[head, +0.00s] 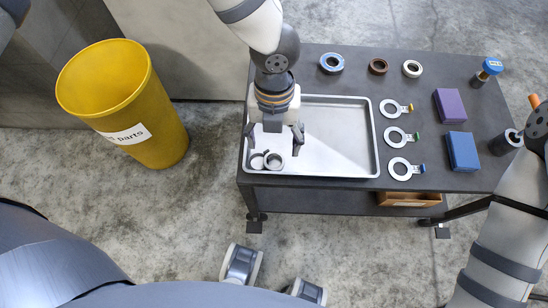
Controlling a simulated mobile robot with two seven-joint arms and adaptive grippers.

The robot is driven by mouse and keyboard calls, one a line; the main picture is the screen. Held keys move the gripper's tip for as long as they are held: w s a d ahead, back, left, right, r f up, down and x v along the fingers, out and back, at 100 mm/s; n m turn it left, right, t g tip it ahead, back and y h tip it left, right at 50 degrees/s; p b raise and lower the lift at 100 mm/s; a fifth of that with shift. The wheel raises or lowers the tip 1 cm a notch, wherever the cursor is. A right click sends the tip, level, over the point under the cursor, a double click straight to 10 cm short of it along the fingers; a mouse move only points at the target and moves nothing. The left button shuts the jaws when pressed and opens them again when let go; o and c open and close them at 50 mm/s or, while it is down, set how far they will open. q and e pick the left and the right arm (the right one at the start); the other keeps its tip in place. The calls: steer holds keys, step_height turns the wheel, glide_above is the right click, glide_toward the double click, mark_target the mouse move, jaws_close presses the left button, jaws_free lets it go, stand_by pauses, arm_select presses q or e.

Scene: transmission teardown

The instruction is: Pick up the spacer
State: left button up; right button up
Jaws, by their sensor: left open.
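Two short grey metal rings lie side by side in the near left corner of the metal tray (345,150). The left ring (257,161) and the right ring (274,161) look alike at this size, and I cannot tell which one is the spacer. My left gripper (274,146) points down over the left part of the tray. It is open, with its fingers spread wide just behind the rings, and nothing shows between them. My right arm shows along the right edge, but its gripper is not in view.
The dark table (450,105) also holds several flat rings with coloured tabs, a purple box (449,105), a blue box (462,151), and three rings at the back. A blue-capped bottle (487,71) stands back right. A yellow bin (125,105) stands left. Most of the tray is empty.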

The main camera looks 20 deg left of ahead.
mark_target(274, 164)
arm_select(q)
steer(key=f, duration=0.4)
steer(key=s+f, duration=0.1)
steer(key=f, duration=0.1)
steer(key=shift+d, duration=0.15)
steer(key=shift+r, duration=0.1)
steer(key=c, duration=1.3)
